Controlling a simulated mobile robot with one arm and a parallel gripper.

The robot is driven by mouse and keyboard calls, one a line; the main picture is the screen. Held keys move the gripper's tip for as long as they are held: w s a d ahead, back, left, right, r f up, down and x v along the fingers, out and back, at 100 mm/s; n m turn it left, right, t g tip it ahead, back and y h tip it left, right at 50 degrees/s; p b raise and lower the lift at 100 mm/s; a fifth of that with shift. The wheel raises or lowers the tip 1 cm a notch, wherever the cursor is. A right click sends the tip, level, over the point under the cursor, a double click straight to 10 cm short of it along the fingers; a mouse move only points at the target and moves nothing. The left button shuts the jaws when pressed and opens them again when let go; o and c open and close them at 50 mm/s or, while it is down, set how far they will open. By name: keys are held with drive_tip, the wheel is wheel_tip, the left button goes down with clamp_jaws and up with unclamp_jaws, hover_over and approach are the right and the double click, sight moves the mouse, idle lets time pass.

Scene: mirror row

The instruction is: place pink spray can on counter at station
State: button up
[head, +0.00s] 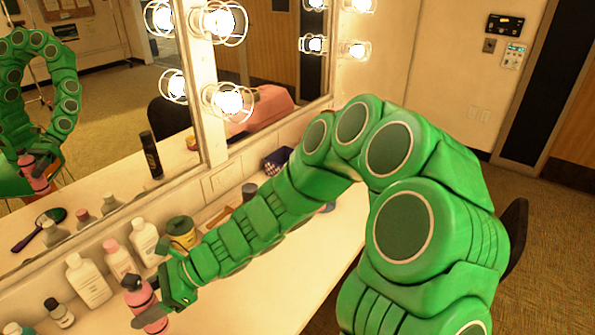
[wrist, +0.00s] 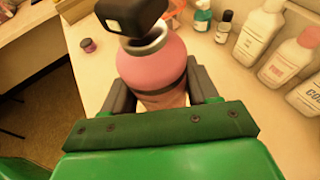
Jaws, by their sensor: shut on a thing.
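The pink spray can (head: 150,302) has a dark top and is at the lower left of the head view, by the row of bottles. It fills the upper middle of the wrist view (wrist: 155,68), with the dark nozzle toward the top. My gripper (head: 148,318) is shut around its body; in the wrist view one dark finger lies on each side (wrist: 160,92). The pale counter (head: 285,262) runs along the mirrors and shows behind the can. The can's base is hidden, so I cannot tell whether it touches the counter.
White bottles (head: 88,281) and a small dark-capped bottle (head: 60,313) stand close to the can, along the mirror side. A yellow jar (head: 181,232) stands beside my forearm. The counter's front part is bare. A small dark pink jar (wrist: 88,45) shows in the wrist view. Lit bulbs (head: 228,101) line the mirrors.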

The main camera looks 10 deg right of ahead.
drive_tip(key=w+d+m+t, duration=0.45)
drive_tip(key=w+d, duration=0.35)
drive_tip(key=d, duration=0.3)
drive_tip(key=w+d+m+t, duration=0.3)
drive_tip(key=w+d+t, duration=0.2)
drive_tip(key=w+d, duration=0.55)
drive_tip(key=d+m+t+h, duration=0.5)
drive_tip(key=d+m+t, duration=0.15)
drive_tip(key=d, duration=2.05)
drive_tip(key=shift+m+g+h, duration=0.3)
drive_tip(key=shift+g, duration=0.1)
drive_tip(key=shift+w+d+f, duration=0.3)
drive_tip(key=shift+w+f, duration=1.85)
drive_tip(key=shift+w, duration=0.2)
drive_tip(key=shift+w+d+f, duration=0.35)
drive_tip(key=shift+w+f, duration=1.75)
drive_tip(key=shift+w, duration=0.25)
drive_tip(key=shift+w+d+f, duration=0.3)
drive_tip(key=shift+w+f, duration=1.85)
drive_tip(key=shift+w, duration=0.2)
